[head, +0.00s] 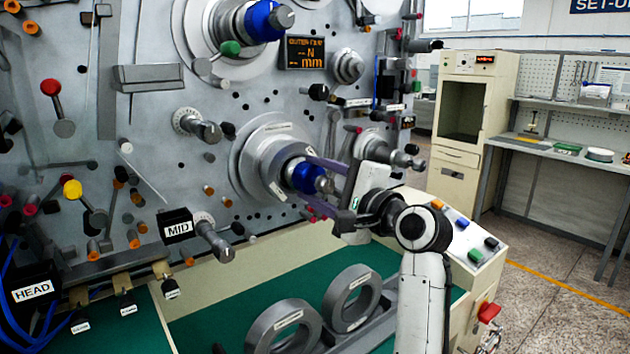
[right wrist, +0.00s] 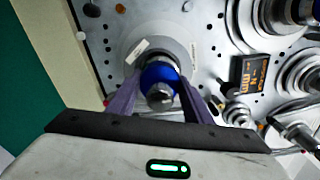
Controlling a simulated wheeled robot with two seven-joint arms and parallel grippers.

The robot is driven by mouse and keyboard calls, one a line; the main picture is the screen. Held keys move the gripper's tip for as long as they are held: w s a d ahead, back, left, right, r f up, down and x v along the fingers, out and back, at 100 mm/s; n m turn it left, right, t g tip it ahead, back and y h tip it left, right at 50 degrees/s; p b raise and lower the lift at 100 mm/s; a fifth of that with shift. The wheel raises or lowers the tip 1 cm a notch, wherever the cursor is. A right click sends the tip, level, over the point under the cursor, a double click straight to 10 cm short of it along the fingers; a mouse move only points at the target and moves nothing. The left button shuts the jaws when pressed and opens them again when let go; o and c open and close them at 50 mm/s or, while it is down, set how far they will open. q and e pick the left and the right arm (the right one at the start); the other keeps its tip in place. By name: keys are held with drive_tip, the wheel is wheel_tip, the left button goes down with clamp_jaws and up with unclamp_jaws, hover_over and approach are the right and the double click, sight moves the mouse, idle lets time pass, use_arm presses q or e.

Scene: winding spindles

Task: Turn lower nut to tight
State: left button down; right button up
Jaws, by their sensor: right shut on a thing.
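The lower nut (head: 303,177) is a blue ring with a grey end on the lower spindle of the machine's front plate. It also shows in the right wrist view (right wrist: 158,77). A large grey flange (head: 252,160) sits behind it. My right gripper (head: 307,180) reaches in from the right and is shut on the lower nut. In the right wrist view, its purple fingers (right wrist: 158,84) lie on either side of the nut. The fingers hide part of the nut's sides. My left gripper is not in view.
An upper spindle with a blue nut (head: 262,21) is above. A dark display (head: 304,53) and several knobs and levers surround the spindles. Two grey rings (head: 286,327) stand on a rack below, above a green surface. A button console (head: 470,235) is at the right.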

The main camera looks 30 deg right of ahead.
drive_tip(key=o, duration=1.1)
drive_tip(key=shift+c, duration=0.2)
drive_tip(key=shift+s, duration=0.15)
drive_tip(key=s+d+b, duration=0.1)
drive_tip(key=s, duration=0.9)
drive_tip(key=shift+d, duration=0.25)
